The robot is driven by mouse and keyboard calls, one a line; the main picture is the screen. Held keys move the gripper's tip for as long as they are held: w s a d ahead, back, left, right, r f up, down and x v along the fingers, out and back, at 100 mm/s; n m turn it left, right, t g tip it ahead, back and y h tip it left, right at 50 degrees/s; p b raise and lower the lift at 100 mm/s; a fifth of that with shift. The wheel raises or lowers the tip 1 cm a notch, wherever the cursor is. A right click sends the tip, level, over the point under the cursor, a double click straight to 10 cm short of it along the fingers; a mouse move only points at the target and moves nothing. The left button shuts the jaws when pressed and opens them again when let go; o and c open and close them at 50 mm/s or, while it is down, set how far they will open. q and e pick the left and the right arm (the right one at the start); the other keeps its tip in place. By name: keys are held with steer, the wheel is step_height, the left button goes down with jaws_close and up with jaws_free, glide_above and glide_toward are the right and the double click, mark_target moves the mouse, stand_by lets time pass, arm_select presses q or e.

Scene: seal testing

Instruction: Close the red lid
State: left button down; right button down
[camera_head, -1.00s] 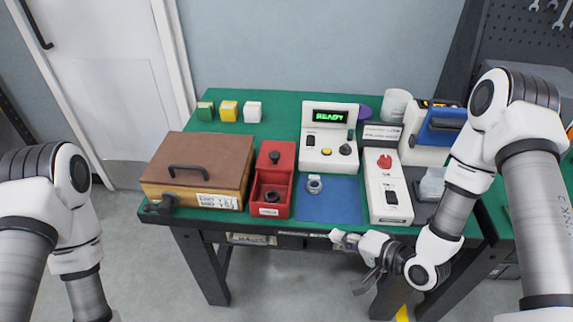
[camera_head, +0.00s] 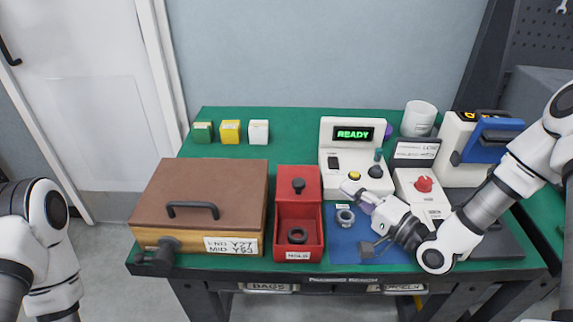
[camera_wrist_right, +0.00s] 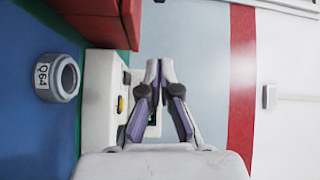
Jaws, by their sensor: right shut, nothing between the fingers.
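The red box (camera_head: 316,228) stands on the green table with its front compartment open. A black ring (camera_head: 297,235) lies inside. The red lid (camera_head: 285,186), with a black knob (camera_head: 298,186), sits over the back part of the box, clear of the front compartment. My right gripper (camera_head: 347,188) is shut and empty, above the blue mat to the right of the box. Its fingers point left toward the box, apart from it. In the right wrist view the shut fingertips (camera_wrist_right: 160,65) show, with part of the red box (camera_wrist_right: 105,20) beyond. My left gripper is out of view.
A grey ring (camera_head: 345,217) lies on the blue mat (camera_head: 342,248) near my right gripper. The READY console (camera_head: 340,160) stands behind. A brown-lidded wooden case (camera_head: 200,185) is left of the box. A unit with a red knob (camera_head: 423,184) stands right.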

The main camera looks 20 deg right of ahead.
mark_target(311, 190)
steer(key=x, duration=0.9)
steer(key=shift+w+a+r, duration=0.2)
steer(key=shift+a, duration=0.05)
steer(key=shift+s+a+f, duration=0.15)
steer(key=shift+s+a, duration=0.9)
steer(key=shift+s, duration=0.15)
steer(key=shift+s+a+f, duration=0.1)
steer(key=shift+s+a, duration=0.1)
steer(key=shift+a, duration=0.05)
